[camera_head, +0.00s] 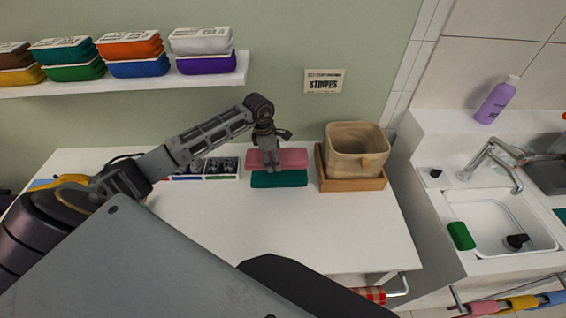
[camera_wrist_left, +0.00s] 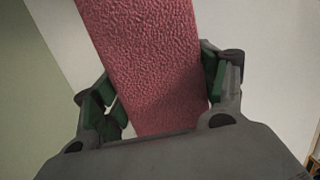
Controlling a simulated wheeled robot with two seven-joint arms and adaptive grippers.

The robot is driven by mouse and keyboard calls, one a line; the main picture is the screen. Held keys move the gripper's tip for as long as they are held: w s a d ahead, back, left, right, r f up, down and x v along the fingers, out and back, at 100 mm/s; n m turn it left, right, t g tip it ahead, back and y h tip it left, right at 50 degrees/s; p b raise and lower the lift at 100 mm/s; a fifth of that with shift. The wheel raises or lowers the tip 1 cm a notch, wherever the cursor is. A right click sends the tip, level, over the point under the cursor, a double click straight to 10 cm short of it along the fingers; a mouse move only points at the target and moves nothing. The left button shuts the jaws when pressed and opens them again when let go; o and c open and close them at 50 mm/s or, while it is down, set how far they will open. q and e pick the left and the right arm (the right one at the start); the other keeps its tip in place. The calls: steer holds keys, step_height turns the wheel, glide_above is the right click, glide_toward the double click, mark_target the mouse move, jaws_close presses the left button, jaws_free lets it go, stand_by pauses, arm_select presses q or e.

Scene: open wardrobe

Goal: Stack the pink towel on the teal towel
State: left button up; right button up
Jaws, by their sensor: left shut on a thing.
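The pink towel (camera_head: 292,157) is a folded strip at the back of the white table, between the fingers of my left gripper (camera_head: 271,165). In the left wrist view the pink towel (camera_wrist_left: 150,65) fills the middle, with the fingers of the left gripper (camera_wrist_left: 160,105) on either side of it. The left gripper is shut on it. The teal towel (camera_head: 279,180) lies just in front of and below the pink towel in the head view. Whether the pink towel is lifted or touches the teal towel is hard to tell. My right gripper is not in view.
A wooden tray with a beige basket (camera_head: 355,148) stands right of the towels. A divided box (camera_head: 220,168) stands to their left. A wall shelf (camera_head: 130,80) holds several folded towels. The front of the white table (camera_head: 270,225) is clear. A sink (camera_head: 500,225) is at right.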

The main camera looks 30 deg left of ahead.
mark_target(278, 174)
arm_select(q)
steer(key=shift+w+d+r, duration=0.15)
steer(key=shift+w+d, duration=0.1)
steer(key=shift+w, duration=0.15)
steer(key=shift+f, duration=0.3)
steer(key=shift+f+b, duration=0.4)
steer(key=shift+f, duration=0.1)
steer(key=shift+f+b, duration=0.75)
steer(key=shift+f, duration=0.75)
steer(key=shift+f+b, duration=0.6)
steer(key=shift+f, duration=0.7)
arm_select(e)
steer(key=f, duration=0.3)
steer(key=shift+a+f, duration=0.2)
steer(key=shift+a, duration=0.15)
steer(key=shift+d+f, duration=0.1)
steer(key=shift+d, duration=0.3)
arm_select(q)
steer(key=shift+f, duration=0.25)
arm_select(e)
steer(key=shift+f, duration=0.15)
